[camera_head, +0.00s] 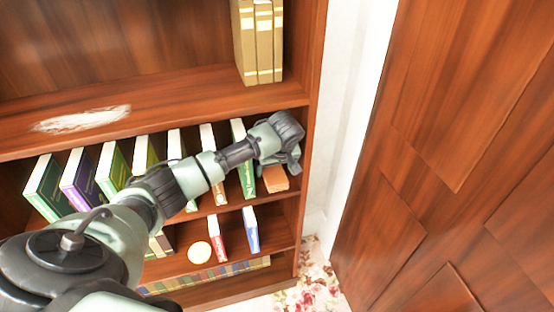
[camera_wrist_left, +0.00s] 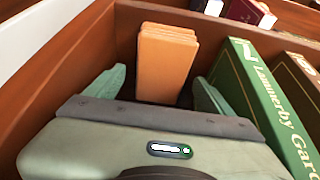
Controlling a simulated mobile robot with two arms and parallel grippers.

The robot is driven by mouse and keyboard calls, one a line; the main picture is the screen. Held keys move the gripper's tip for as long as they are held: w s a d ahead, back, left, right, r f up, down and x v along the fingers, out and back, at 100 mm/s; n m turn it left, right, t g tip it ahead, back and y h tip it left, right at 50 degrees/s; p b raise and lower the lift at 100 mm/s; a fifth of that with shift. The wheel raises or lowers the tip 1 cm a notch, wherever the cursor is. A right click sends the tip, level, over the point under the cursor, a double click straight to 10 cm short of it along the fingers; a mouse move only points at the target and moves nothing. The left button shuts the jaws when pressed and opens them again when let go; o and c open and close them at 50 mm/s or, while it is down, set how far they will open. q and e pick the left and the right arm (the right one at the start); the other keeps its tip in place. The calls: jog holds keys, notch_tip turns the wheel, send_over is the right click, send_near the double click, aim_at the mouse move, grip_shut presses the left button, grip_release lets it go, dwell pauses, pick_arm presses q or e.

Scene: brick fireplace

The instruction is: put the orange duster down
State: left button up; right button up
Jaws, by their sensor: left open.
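The orange duster (camera_head: 275,179) rests on a shelf of the wooden bookcase, at the right end near the side wall. In the left wrist view the duster (camera_wrist_left: 166,62) lies in the corner beyond and between the two fingers. My left gripper (camera_head: 285,163) reaches into that shelf and is open. In the left wrist view its fingers (camera_wrist_left: 158,92) stand apart on either side of the duster's near end, with gaps at both sides. The gripper covers part of the duster in the head view. My right gripper is not in view.
A green book (camera_wrist_left: 262,100) stands close to the right finger in the left wrist view. Several books fill the same shelf to the left in the head view. A white dusty patch (camera_head: 82,119) lies on the shelf above. A wooden door (camera_head: 450,150) stands at the right.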

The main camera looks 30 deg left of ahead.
pick_arm(q)
jog(key=v, duration=0.9)
jog(key=shift+r, duration=0.2)
jog(key=shift+s+d+f, duration=0.1)
jog(key=shift+s, duration=0.05)
